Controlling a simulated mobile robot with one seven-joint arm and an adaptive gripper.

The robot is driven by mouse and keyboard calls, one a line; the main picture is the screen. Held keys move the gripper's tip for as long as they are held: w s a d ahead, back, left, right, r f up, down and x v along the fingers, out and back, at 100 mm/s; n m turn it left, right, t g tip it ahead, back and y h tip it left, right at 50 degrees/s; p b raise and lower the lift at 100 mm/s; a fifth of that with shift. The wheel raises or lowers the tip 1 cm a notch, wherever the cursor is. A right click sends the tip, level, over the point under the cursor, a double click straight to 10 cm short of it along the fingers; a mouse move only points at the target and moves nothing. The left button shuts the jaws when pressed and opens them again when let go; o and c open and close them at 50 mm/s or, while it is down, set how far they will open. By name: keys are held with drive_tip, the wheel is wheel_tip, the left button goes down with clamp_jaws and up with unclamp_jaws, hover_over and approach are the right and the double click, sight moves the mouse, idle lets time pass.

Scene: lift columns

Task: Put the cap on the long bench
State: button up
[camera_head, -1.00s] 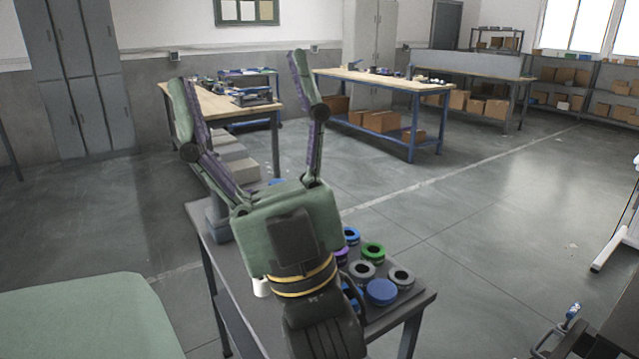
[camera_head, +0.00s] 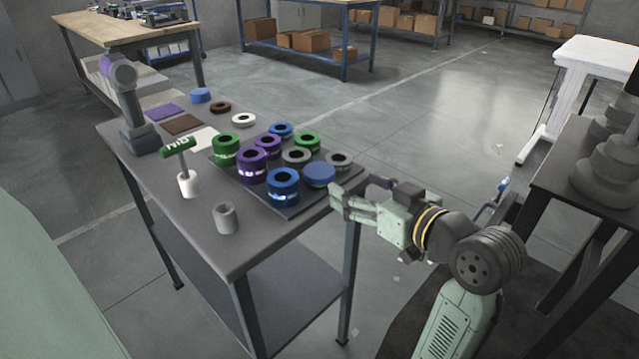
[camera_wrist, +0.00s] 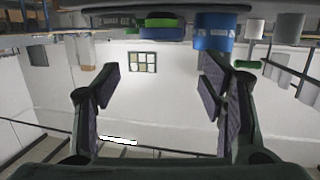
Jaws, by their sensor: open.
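A round blue cap (camera_head: 319,174) lies at the near right corner of a dark tray (camera_head: 290,207) on the grey table. Another blue disc (camera_head: 201,95) lies at that table's far end. My gripper (camera_head: 357,193) is open and empty, just right of the table's right edge, beside the cap and apart from it. In the wrist view its spread fingers (camera_wrist: 150,95) have nothing between them; a blue round part (camera_wrist: 213,32) shows beyond them at the top. A long wood-topped bench (camera_head: 110,30) stands at the back left; I cannot tell if it is the long bench meant.
Several coloured rings, such as a purple one (camera_head: 252,166), crowd the tray left of the cap. A green-headed tool in a white holder (camera_head: 188,184) and a grey cup (camera_head: 226,217) stand nearer.

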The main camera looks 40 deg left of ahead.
sight(319, 169)
drive_tip(key=shift+f+p+x, duration=0.15)
drive_tip(key=shift+p+x, duration=0.35)
drive_tip(key=shift+x, duration=2.15)
drive_tip(key=shift+f+p+x, duration=0.15)
drive_tip(key=shift+p+x, duration=0.35)
drive_tip(key=shift+x, duration=2.15)
drive_tip(key=shift+s+d, duration=0.1)
drive_tip(key=c, duration=1)
drive_tip(key=shift+r, duration=0.1)
